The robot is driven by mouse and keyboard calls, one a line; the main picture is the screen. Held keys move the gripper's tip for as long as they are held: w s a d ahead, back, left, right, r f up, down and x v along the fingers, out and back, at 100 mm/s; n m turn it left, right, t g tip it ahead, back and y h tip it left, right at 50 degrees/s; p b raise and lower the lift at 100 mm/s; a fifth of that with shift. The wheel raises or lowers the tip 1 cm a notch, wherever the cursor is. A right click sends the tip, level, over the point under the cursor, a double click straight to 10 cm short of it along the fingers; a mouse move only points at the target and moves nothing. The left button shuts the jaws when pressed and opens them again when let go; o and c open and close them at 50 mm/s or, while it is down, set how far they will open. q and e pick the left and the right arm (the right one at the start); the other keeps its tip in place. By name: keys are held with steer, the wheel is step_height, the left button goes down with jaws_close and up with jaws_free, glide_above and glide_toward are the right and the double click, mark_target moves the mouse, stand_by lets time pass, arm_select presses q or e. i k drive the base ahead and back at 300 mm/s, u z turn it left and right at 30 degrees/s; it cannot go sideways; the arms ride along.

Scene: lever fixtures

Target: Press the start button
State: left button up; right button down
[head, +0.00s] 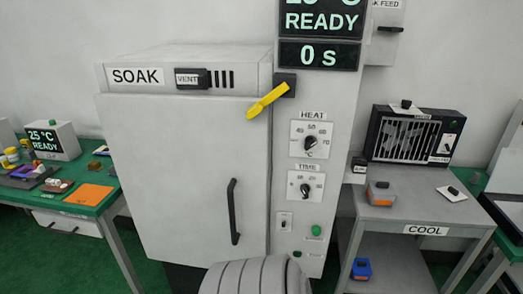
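A round green button (317,231) sits low on the right-hand control panel of a tall light-grey oven-like cabinet (180,160). A small label under it is too small to read for certain. A smaller green spot (297,254) lies below and left of it, also with an unreadable label. A small switch (285,221) is left of the green button. Above are the TIME dial (306,190) and the HEAT dial (310,143). The displays read READY (321,20) and 0 s (318,56). Neither gripper is in view.
The cabinet door has a black handle (234,211), and a yellow lever (267,101) sticks out at its upper right. A grey table marked COOL (425,231) with a fan box (412,135) stands right. A green-topped bench (95,210) stands left. A grey ribbed part of mine fills the bottom centre.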

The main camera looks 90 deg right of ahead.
mark_target(316, 230)
steer(key=k, duration=0.95)
steer(key=z, duration=1.3)
